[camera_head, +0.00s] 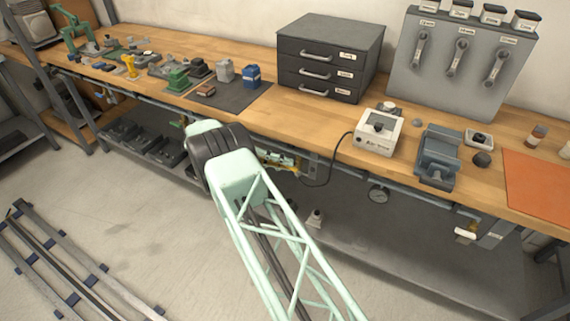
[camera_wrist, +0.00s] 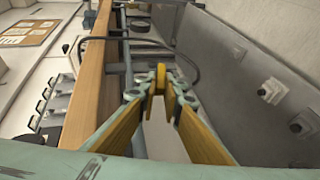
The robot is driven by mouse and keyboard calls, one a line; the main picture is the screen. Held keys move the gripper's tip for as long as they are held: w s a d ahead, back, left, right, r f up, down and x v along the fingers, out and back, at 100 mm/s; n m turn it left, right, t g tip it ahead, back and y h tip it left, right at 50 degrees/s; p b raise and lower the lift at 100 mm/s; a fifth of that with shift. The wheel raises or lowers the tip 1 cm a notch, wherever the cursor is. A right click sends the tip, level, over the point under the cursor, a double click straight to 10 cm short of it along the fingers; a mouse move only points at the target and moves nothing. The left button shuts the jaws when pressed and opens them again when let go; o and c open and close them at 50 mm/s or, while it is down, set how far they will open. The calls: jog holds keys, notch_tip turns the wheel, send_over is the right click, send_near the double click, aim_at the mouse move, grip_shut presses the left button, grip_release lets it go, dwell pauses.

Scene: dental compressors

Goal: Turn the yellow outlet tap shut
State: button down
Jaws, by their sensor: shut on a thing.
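The tips are closed on a small rounded yellow piece, the tap handle (camera_wrist: 161,74), below the bench's front edge. The rest of the tap is hidden behind the fingers. In the head view my gripper (camera_head: 284,161) is partly seen under the bench edge, beyond my pale green arm. Green and yellow parts overlap there, and I cannot tell the tap's handle angle.
The wooden bench (camera_head: 290,116) runs above my gripper. A black cable (camera_head: 329,170) hangs close to my gripper. Open floor (camera_head: 120,215) lies at left.

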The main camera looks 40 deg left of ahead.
jog(key=shift+f+n+t+h, duration=0.3)
jog(key=shift+f+t+h, duration=0.1)
jog(key=shift+h, duration=0.5)
jog(key=c, duration=2.7)
grip_release()
jog(key=shift+w, duration=0.1)
jog(key=shift+c, duration=0.2)
